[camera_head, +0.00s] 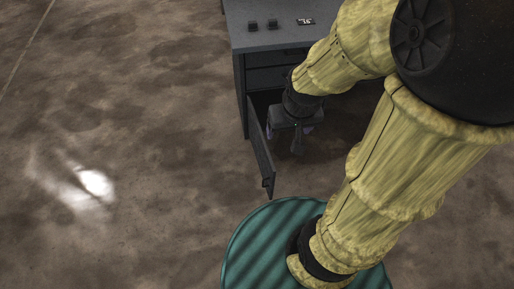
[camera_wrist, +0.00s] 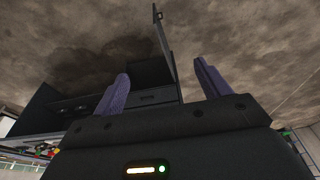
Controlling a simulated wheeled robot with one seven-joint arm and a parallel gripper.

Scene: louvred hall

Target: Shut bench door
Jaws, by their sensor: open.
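The dark grey bench (camera_head: 280,22) stands at the top middle of the head view. Its door (camera_head: 262,155) hangs open at the lower left of the bench front, swung out toward me, with a small dark handle (camera_head: 267,182) near its free edge. My gripper (camera_head: 297,138) is in front of the bench, just right of the door and apart from it in this view. In the wrist view the open door (camera_wrist: 165,45) rises between my two purple fingers, which are spread apart. I cannot tell from this view how near the fingers are to the door.
Two small dark blocks (camera_head: 262,25) and a small card with a number (camera_head: 306,21) lie on the bench top. A closed drawer (camera_head: 272,77) sits above the door opening. The concrete floor (camera_head: 120,130) left of the bench is clear.

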